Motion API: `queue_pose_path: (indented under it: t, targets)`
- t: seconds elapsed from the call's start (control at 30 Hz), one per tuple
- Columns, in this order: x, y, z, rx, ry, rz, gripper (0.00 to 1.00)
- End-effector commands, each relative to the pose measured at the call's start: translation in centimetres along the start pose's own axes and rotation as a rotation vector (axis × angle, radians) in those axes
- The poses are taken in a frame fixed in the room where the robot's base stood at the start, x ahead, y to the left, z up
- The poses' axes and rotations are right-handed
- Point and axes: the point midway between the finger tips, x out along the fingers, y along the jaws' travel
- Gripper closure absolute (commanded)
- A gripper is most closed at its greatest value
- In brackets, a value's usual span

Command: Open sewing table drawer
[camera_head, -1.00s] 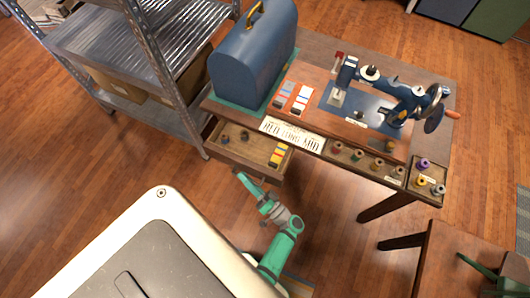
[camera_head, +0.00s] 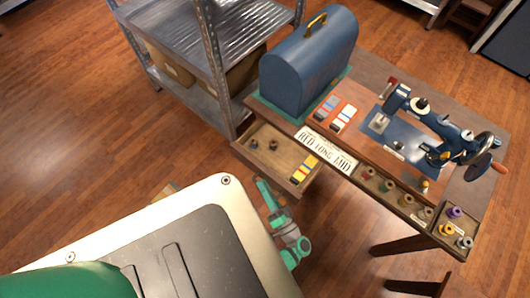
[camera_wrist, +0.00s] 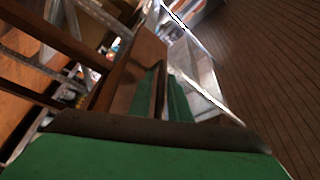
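The brown wooden sewing table (camera_head: 460,93) stands at the right of the head view. Its left front drawer (camera_head: 272,152) is pulled out, with its inside visible. Dark spools lie in its left part and a yellow-and-dark packet (camera_head: 304,170) near its right end. My green gripper (camera_head: 264,185) is just in front of and below the drawer's front, its fingers apart. In the wrist view, the two green fingers (camera_wrist: 162,95) show a gap, beside a brown wooden panel (camera_wrist: 137,58). I cannot tell whether they touch the drawer.
On the table are a blue sewing machine (camera_head: 440,150), a blue domed case (camera_head: 308,62) and a lettered plate (camera_head: 326,150). Thread spools (camera_head: 388,184) sit along the front edge. A metal shelf (camera_head: 190,35) stands close on the left. Open floor lies at the far left.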

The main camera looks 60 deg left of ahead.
Motion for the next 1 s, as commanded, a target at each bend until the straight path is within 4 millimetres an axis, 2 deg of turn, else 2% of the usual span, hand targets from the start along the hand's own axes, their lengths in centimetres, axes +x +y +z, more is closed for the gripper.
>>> queue_pose_path:
  t: [0.17,0.27,0.7,0.83,1.0]
  targets:
    - [-0.2,0.0,0.0,0.000,0.000,0.000,0.83]
    - [-1.1,0.1,0.0,0.000,0.002,0.002,0.83]
    - [-8.8,0.1,-0.1,-0.001,0.004,0.003,0.83]
    - [-10.1,0.1,-0.1,-0.001,0.002,0.001,0.83]
    - [-10.8,0.0,0.0,0.000,0.001,0.000,0.83]
